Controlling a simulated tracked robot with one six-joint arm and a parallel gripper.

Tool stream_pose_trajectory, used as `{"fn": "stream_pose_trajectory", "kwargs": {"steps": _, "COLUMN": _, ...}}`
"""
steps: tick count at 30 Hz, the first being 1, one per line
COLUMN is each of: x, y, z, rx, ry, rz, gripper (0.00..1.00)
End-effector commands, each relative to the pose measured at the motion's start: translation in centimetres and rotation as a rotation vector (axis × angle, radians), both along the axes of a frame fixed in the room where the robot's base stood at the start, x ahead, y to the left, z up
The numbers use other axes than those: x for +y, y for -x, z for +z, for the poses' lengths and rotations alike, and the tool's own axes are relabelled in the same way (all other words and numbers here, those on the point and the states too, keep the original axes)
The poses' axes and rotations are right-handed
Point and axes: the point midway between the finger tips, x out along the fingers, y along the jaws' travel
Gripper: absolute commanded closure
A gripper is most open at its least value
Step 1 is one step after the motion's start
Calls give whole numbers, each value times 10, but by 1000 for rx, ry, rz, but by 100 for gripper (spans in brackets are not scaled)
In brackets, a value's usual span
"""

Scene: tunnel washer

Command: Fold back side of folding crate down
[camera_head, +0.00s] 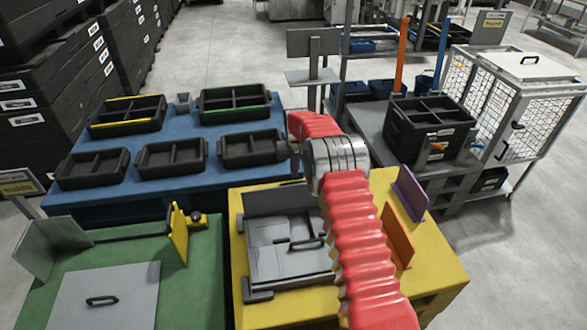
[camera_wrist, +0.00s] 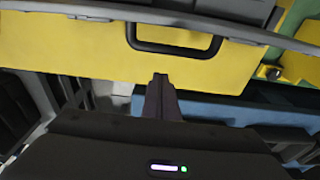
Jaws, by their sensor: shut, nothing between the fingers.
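The grey folding crate (camera_head: 285,262) lies on the yellow table (camera_head: 425,285), its visible panels mostly flat and a black handle (camera_head: 306,244) on top. A dark grey panel (camera_head: 278,201) stands up along its back edge. My arm covers the right part of the crate. In the wrist view, my gripper (camera_wrist: 160,80) is shut and empty. Its fingertips are just below a black handle (camera_wrist: 175,48) that hangs from a grey edge (camera_wrist: 235,30), over a yellow surface. I cannot tell whether fingers and handle touch. In the head view, my gripper is mostly hidden behind my arm.
A blue table (camera_head: 190,125) with several black trays stands behind left. A green table (camera_head: 190,285) stands left, with a grey plate. Purple (camera_head: 410,193) and orange (camera_head: 397,237) panels stand on the yellow table's right side. A black crate (camera_head: 428,130) stands behind right.

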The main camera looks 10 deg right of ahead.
Motion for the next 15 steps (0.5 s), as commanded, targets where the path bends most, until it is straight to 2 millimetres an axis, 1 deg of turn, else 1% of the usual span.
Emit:
{"fn": "stream_pose_trajectory", "kwargs": {"steps": 10, "x": 0, "y": 21, "z": 4, "rx": 1, "ry": 0, "rz": 0, "gripper": 100}}
{"fn": "stream_pose_trajectory", "kwargs": {"steps": 15, "x": 0, "y": 29, "z": 6, "rx": 0, "ry": 0, "rz": 0, "gripper": 100}}
